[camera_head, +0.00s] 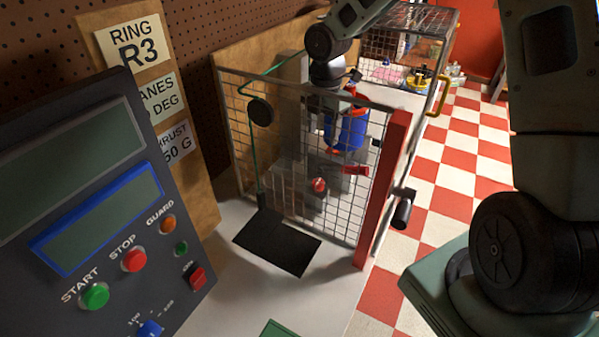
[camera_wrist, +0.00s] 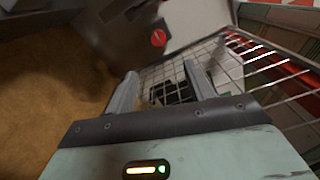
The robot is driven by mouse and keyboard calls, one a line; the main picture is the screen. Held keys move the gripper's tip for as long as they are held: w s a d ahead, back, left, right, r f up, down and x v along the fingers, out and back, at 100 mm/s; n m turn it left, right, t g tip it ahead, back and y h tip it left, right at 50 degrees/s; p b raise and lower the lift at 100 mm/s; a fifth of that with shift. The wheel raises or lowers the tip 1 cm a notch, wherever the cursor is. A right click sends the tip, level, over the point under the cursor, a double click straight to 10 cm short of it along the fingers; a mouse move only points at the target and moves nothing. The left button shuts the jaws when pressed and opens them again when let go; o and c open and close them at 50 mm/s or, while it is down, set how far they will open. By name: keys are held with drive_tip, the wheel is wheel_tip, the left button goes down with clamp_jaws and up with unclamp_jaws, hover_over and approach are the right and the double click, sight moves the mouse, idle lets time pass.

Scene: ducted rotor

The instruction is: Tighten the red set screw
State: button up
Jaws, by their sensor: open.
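In the head view my arm reaches over the mesh guard, and the fingers are hard to make out. A blue cylinder (camera_head: 346,133) with red-orange parts stands below and right of my wrist.
The wire mesh guard (camera_head: 285,150) has a red post (camera_head: 384,190) at its right. It also lies right of my fingers in the wrist view (camera_wrist: 245,60). A control panel (camera_head: 110,200) fills the left. A black mat (camera_head: 277,241) lies before the guard.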

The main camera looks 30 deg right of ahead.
wheel_tip(320, 180, down, 17)
drive_tip(key=p, duration=0.3)
drive_tip(key=shift+w+a+f+p, duration=0.15)
drive_tip(key=shift+f+p, duration=0.05)
drive_tip(key=shift+p, duration=0.15)
drive_tip(key=c, duration=1)
